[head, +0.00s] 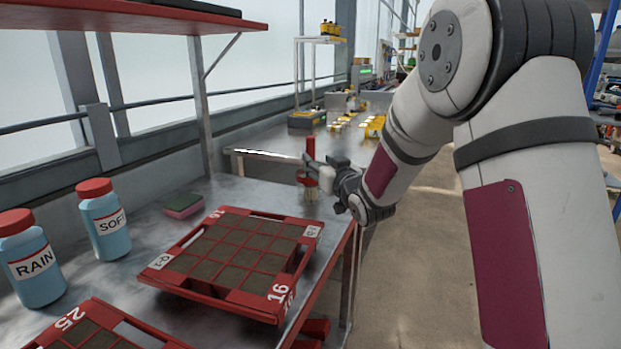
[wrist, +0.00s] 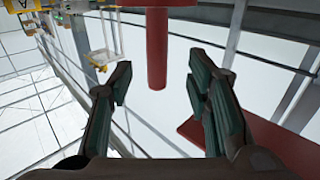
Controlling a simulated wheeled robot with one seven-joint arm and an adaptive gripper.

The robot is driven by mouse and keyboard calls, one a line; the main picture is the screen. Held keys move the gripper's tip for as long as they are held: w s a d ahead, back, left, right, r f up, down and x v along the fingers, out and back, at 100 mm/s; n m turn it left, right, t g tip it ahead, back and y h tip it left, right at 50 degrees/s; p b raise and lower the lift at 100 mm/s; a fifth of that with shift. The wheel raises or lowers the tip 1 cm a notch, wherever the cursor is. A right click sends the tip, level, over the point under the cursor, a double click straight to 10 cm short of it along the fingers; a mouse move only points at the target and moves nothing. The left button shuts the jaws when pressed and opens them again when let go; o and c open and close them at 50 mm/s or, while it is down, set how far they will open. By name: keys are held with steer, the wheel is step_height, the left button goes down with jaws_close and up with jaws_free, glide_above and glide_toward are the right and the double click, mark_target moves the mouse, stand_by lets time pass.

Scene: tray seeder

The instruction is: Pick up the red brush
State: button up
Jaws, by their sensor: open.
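The red brush (head: 310,148) stands upright at the far right part of the metal table, with its red handle up and pale bristles down. My gripper (head: 318,172) is at the brush from its right side, with the fingers near the handle's lower part. In the wrist view the red handle (wrist: 157,55) comes in from the top edge, between my gripper's two spread fingers (wrist: 158,95). There appears to be a gap on both sides of the handle. The brush's bristles are out of the wrist view.
A red seed tray (head: 170,281) lies on the table (head: 228,189) in front of the brush, with another tray (head: 172,342) nearer. Two blue bottles (head: 39,283) (head: 106,227) and a green-pink sponge (head: 184,206) stand left. A red shelf (head: 130,17) hangs above left.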

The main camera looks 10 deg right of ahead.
mark_target(313, 154)
steer(key=shift+w+a+r+b, duration=0.1)
steer(key=shift+w+b, duration=0.15)
steer(key=shift+w, duration=0.95)
steer(key=shift+w+a+b, duration=0.15)
steer(key=shift+w+b, duration=0.1)
steer(key=shift+w, duration=0.95)
steer(key=shift+w+a+r+b, duration=0.1)
steer(key=shift+w+b, duration=0.15)
steer(key=shift+w, duration=0.95)
jaws_close()
